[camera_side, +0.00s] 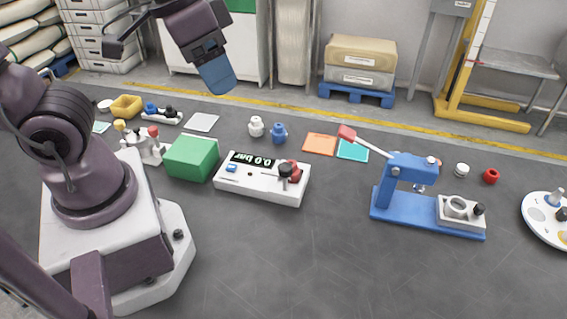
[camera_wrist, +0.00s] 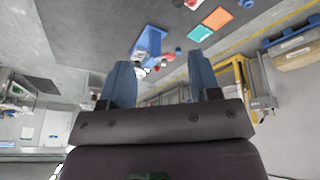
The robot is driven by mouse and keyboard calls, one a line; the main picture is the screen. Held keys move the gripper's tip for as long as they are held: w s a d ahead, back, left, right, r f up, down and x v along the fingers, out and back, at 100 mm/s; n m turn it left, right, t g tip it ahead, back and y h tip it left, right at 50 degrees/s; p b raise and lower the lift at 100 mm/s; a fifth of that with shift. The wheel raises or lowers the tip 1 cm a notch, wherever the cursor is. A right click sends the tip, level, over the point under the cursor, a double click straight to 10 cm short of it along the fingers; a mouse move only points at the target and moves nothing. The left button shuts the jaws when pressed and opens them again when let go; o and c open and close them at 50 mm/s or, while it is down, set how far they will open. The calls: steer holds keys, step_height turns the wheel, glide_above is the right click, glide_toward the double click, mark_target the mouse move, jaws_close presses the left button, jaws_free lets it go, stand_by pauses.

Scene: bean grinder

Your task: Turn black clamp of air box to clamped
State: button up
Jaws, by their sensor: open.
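The air box (camera_side: 258,190) is a white box near the middle of the side view, with a black display reading "0.0 bar" and a blue button on its left. Its black clamp (camera_side: 284,171) is on the right part of the top, beside a red part (camera_side: 295,172). The exact angle of the clamp is too small to tell. My gripper (camera_side: 221,88) is high above and behind the air box, apart from everything. In the wrist view its two blue fingers (camera_wrist: 160,62) are spread with nothing between them. The air box is not clearly visible in the wrist view.
A green block (camera_side: 191,158) stands just left of the air box. White and blue small pieces (camera_side: 279,133) stand behind it. A blue lever press (camera_side: 405,190) with a red-tipped handle stands to the right. The dark floor in front is clear.

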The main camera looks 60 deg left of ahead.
steer(key=w+d+f+n+g, duration=0.2)
steer(key=w+f+n, duration=0.1)
steer(key=f, duration=0.1)
steer(key=n+g+y, duration=0.1)
steer(key=n, duration=1.7)
glide_toward(285, 166)
step_height(285, 166, down, 9)
steer(key=shift+w+f, duration=0.1)
steer(key=shift+w, duration=0.05)
steer(key=c, duration=0.9)
